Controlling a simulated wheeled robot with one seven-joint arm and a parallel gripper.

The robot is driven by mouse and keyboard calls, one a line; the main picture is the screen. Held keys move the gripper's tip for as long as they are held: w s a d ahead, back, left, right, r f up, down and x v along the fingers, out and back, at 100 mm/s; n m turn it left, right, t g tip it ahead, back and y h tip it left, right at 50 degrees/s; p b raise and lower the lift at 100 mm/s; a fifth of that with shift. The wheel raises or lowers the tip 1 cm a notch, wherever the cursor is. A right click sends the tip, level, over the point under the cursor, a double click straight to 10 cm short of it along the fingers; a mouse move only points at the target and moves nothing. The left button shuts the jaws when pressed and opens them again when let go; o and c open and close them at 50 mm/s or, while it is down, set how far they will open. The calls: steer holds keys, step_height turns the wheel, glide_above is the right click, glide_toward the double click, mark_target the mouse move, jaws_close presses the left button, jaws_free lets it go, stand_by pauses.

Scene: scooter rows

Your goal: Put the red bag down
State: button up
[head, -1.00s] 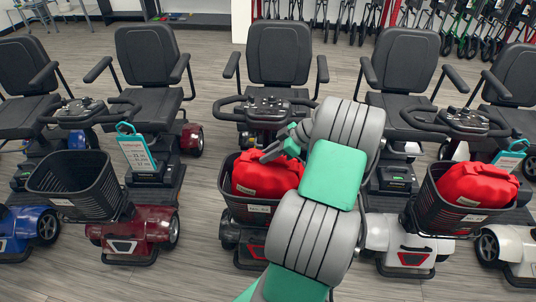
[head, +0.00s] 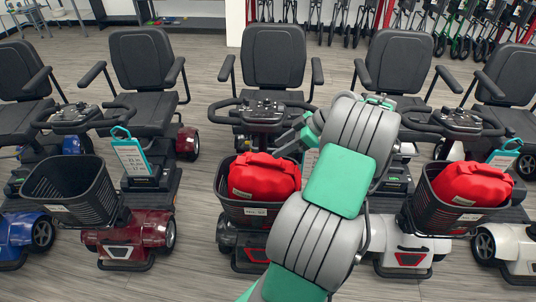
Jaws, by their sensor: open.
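A red bag (head: 264,177) sits in the black front basket (head: 250,213) of the middle scooter, its top rising above the rim. My gripper (head: 286,148) is open and empty, just above and behind the bag's upper right side. It looks apart from the bag. My arm covers the area right of that basket and partly hides the gripper. A second red bag (head: 473,184) lies in the basket (head: 436,213) of the white scooter on the right.
The empty basket (head: 70,190) of the dark red scooter (head: 130,236) is at left. A blue scooter (head: 24,232) stands at the far left. The scooters' seats and handlebars stand behind the baskets. Grey floor (head: 195,265) is open in front and between scooters.

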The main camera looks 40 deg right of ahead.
steer(key=w+a+r+m+g, duration=0.2)
steer(key=w+a+r, duration=0.4)
steer(key=a, duration=0.3)
steer(key=a+r+m+g+h, duration=0.1)
steer(key=a+m+h, duration=0.15)
steer(key=a, duration=1.25)
steer(key=s+a+f+m+h, duration=0.3)
steer(key=s+a, duration=0.7)
steer(key=s, duration=0.2)
steer(key=shift+a+g, duration=0.4)
steer(key=shift+s+d, duration=0.1)
